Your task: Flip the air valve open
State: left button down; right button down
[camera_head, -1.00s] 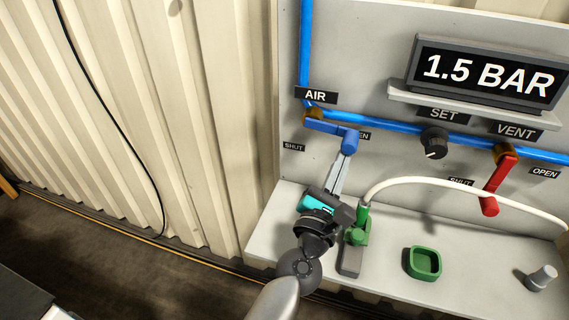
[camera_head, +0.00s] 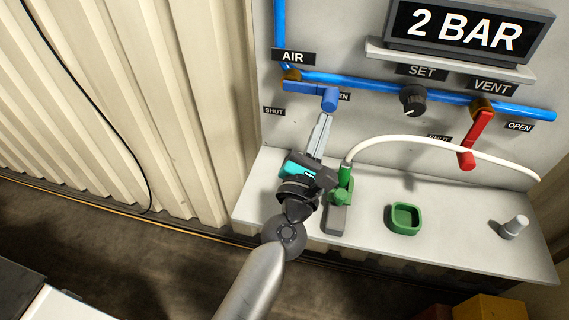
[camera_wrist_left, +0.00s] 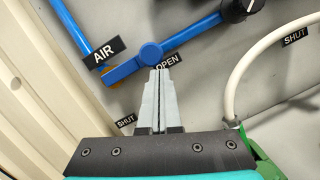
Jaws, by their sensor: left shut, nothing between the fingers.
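The blue air valve lever (camera_head: 308,90) lies roughly along the blue pipe under the AIR sign (camera_head: 294,57). Its knobbed end points right and partly covers the OPEN label (camera_head: 344,97); the SHUT label (camera_head: 273,111) is clear of it, below left. In the left wrist view the lever (camera_wrist_left: 132,65) also reaches toward the OPEN label (camera_wrist_left: 167,61). My left gripper (camera_head: 323,118) is shut and empty, its fingertips just below the knobbed end. In the left wrist view the fingertips (camera_wrist_left: 161,72) appear very close to the knob; contact cannot be told. My right gripper is out of view.
The display (camera_head: 470,27) reads 2 BAR. A black SET knob (camera_head: 412,99) and red vent lever (camera_head: 476,140) are to the right. A green-handled tool (camera_head: 342,194) with a white hose (camera_head: 430,142) stands beside my gripper. A green tray (camera_head: 404,218) sits on the ledge.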

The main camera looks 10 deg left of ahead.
pick_arm(q)
jog(key=b+v, duration=0.3)
jog(key=v, duration=1.1)
jog(key=shift+s, duration=0.1)
